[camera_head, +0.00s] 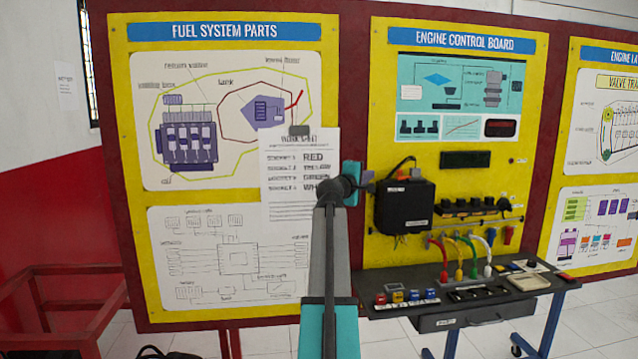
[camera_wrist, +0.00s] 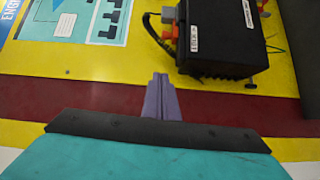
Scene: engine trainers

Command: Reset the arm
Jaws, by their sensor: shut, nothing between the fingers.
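My gripper (camera_wrist: 163,84) shows in the wrist view as two purple-grey fingers close together, with nothing between them. In the head view my gripper (camera_head: 368,178) is small at the end of my raised teal and grey arm, just left of a black box. It points toward the engine control board (camera_head: 460,160). In the wrist view the black box (camera_wrist: 225,40) is up and to the right of my fingertips. A gap shows between the fingertips and the box in that picture; the depth between them cannot be told.
The same black box (camera_head: 404,206) hangs on the yellow board. Below it, coloured cables (camera_head: 460,250) run to a grey bench (camera_head: 450,305) with several small blocks. A paper sheet (camera_head: 290,180) hangs on the fuel system panel (camera_head: 190,260). A red metal frame (camera_head: 60,285) stands at the left.

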